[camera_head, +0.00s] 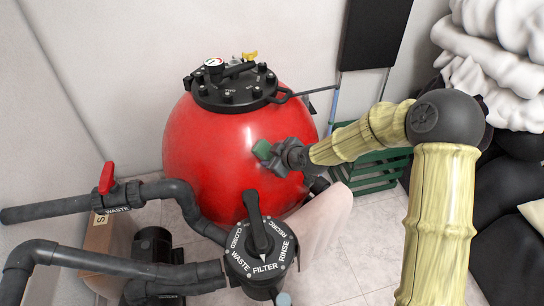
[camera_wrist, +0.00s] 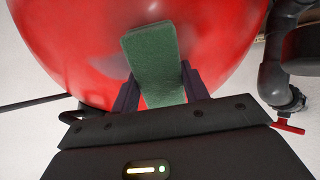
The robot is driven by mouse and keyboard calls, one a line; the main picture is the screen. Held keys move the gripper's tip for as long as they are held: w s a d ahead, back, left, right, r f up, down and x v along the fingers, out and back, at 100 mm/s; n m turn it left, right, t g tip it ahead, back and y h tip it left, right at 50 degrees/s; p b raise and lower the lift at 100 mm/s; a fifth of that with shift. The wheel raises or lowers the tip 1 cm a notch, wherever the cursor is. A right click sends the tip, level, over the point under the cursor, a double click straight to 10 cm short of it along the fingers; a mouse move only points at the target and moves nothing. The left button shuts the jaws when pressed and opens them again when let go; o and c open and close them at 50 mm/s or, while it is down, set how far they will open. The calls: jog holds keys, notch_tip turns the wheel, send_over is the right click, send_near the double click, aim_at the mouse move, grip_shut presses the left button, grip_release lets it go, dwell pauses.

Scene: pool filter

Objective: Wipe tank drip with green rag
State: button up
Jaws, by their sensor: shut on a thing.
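The tank (camera_head: 225,150) is a large glossy red sphere with a black lid, at the middle of the head view. It also fills the upper part of the wrist view (camera_wrist: 80,50). My gripper (camera_head: 275,153) is at the tank's right front side. It is shut on the green rag (camera_head: 262,149), which looks like a small flat green block between the fingers in the wrist view (camera_wrist: 155,60). The rag is in front of the tank's surface; I cannot tell if it touches. No drip can be made out on the visible red surface.
A black multiport valve (camera_head: 260,250) with a handle stands in front of the tank. Grey pipes and a red-handled valve (camera_head: 107,178) are at the left. A green crate (camera_head: 375,170) stands behind my arm. White and black bundles (camera_head: 500,60) are at the right. Tiled floor shows (camera_head: 350,250).

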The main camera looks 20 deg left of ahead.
jog(key=shift+w+d+r+p, duration=0.1)
jog(key=shift+w+d+p, duration=0.25)
jog(key=shift+w+d, duration=0.3)
jog(key=shift+w+d+p, duration=0.3)
jog(key=shift+w+d, duration=0.1)
jog(key=shift+w, duration=0.3)
jog(key=shift+w+d+p, duration=0.4)
jog(key=shift+w+d, duration=0.1)
jog(key=shift+w, duration=0.25)
jog(key=shift+w+d+p, duration=0.4)
jog(key=shift+w+d, duration=0.05)
jog(key=shift+w, duration=0.3)
jog(key=shift+w+d+p, duration=1.05)
jog(key=shift+w+d, duration=0.1)
jog(key=shift+w, duration=0.25)
jog(key=shift+a, duration=0.15)
